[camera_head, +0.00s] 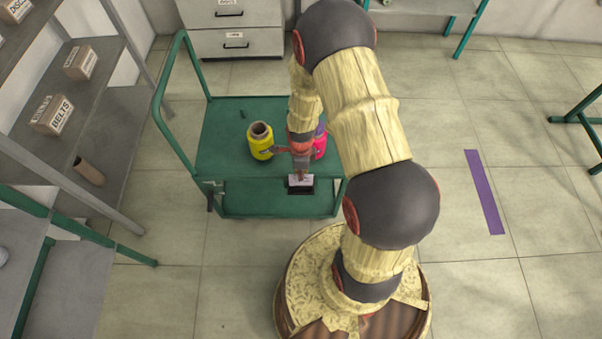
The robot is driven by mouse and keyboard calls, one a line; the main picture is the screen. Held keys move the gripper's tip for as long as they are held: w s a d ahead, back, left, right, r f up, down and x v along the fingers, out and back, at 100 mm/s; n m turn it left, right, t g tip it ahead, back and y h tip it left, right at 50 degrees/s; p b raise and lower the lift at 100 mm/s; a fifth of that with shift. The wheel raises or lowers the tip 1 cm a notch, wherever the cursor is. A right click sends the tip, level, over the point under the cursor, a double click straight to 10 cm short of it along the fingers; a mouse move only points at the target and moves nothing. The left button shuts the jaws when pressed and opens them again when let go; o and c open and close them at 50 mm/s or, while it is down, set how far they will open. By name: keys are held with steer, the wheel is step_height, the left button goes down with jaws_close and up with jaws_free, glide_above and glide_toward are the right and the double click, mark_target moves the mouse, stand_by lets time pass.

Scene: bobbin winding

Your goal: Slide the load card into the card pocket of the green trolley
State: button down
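The green trolley (225,132) stands left of the middle, with its handle on the left. A small dark card pocket (300,191) is on its near side. The white load card (306,180) shows just above the pocket's dark front. My gripper (300,174) points down over the trolley's near edge, with its fingertips at the card's upper part, and appears shut on it. The card's lower edge meets the pocket in this view; I cannot tell how far it is inside.
A yellow bobbin (260,143) and a pink one (320,146), partly hidden by my arm, stand on the trolley close to my gripper. Grey shelves (75,120) with boxes line the left. A drawer cabinet (233,42) stands behind. The floor on the right is clear around a purple strip (484,192).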

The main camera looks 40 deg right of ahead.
mark_target(301, 185)
steer(key=shift+f, duration=0.2)
steer(key=shift+f+b, duration=1.9)
steer(key=shift+f, duration=0.85)
steer(key=shift+f, duration=0.25)
steer(key=shift+f+b, duration=0.3)
steer(key=c, duration=2)
jaws_free()
steer(key=shift+o, duration=0.2)
step_height(301, 185, up, 12)
steer(key=shift+r, duration=0.1)
